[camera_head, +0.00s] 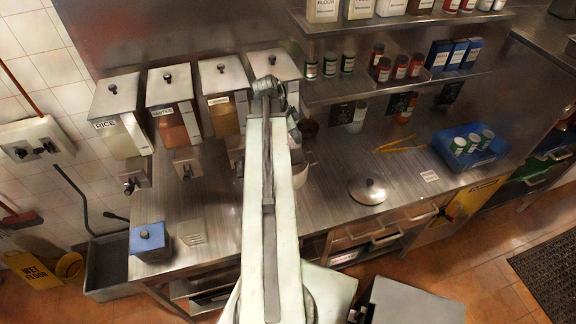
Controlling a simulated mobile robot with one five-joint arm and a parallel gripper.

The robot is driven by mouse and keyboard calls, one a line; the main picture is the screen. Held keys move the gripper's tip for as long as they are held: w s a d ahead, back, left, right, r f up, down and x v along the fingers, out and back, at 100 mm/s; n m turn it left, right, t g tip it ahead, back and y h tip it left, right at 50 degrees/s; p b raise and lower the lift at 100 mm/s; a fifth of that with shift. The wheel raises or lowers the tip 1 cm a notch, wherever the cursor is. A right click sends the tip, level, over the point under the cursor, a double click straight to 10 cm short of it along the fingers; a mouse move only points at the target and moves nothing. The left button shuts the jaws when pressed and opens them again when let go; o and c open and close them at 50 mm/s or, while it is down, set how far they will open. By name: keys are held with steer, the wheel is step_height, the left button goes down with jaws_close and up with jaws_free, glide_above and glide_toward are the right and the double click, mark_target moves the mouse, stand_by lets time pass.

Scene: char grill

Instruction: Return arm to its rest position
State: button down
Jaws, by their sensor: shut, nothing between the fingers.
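My pale arm (268,220) rises from the bottom middle and stretches away over the steel counter (340,205). My gripper (268,88) is the small dark part at the arm's far end, in front of the rightmost dispenser. It is shut and holds nothing.
Several dispensers, one marked RICE (118,110), line the wall. A blue box (149,241) stands at the counter's front left. A lid (368,191), yellow tongs (400,146) and a blue bin (470,150) with cans lie right. A shelf (400,83) holds jars above.

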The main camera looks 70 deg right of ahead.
stand_by(0.4)
